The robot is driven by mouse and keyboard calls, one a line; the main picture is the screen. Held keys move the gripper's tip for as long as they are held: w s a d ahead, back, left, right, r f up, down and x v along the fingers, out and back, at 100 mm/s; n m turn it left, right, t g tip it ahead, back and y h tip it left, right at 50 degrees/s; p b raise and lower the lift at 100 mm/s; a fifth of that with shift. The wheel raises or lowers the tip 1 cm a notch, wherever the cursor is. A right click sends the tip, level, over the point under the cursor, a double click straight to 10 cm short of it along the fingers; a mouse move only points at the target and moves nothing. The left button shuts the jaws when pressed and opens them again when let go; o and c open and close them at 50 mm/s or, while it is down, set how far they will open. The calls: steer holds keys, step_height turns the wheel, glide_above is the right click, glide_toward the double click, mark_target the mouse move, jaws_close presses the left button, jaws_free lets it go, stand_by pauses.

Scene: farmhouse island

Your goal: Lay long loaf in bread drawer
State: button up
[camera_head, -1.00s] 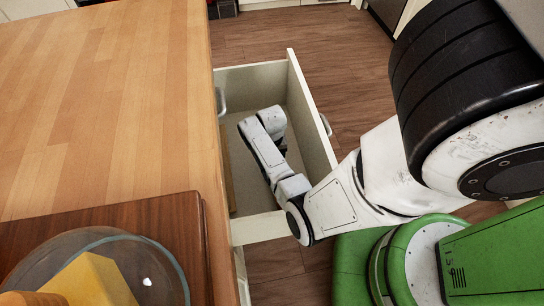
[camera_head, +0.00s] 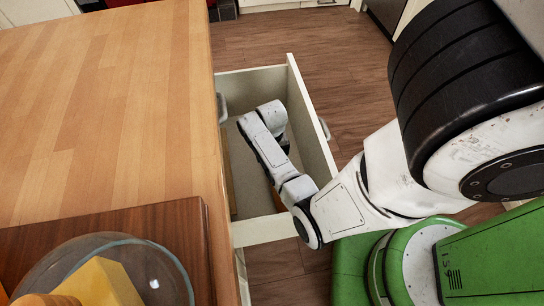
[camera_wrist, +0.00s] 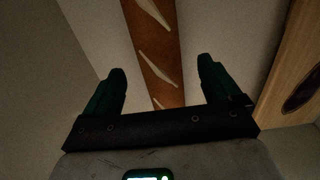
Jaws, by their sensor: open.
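The long loaf (camera_wrist: 155,45), brown with pale slashes, lies in the drawer in the wrist view, its far end cut off by the frame. My gripper (camera_wrist: 162,75) is open, with a finger on each side of the loaf's line and clear gaps to it. The loaf looks to be beyond the fingertips, on the drawer floor. The bread drawer (camera_head: 300,105) is pulled out of the island in the head view, and my arm reaches down into it. My fingers are hidden there. A small orange-brown patch under my arm may be the loaf.
A wooden piece with a dark oval (camera_wrist: 303,88) stands along the right side in the wrist view. The wooden worktop (camera_head: 110,100) borders the drawer's left. A dark board (camera_head: 185,225) carries a glass dome (camera_head: 165,275) over yellow food. Floor is open beyond the drawer.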

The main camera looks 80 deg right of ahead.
step_height(320, 180, up, 8)
steer(key=p, duration=0.1)
steer(key=shift+p, duration=0.3)
stand_by(0.5)
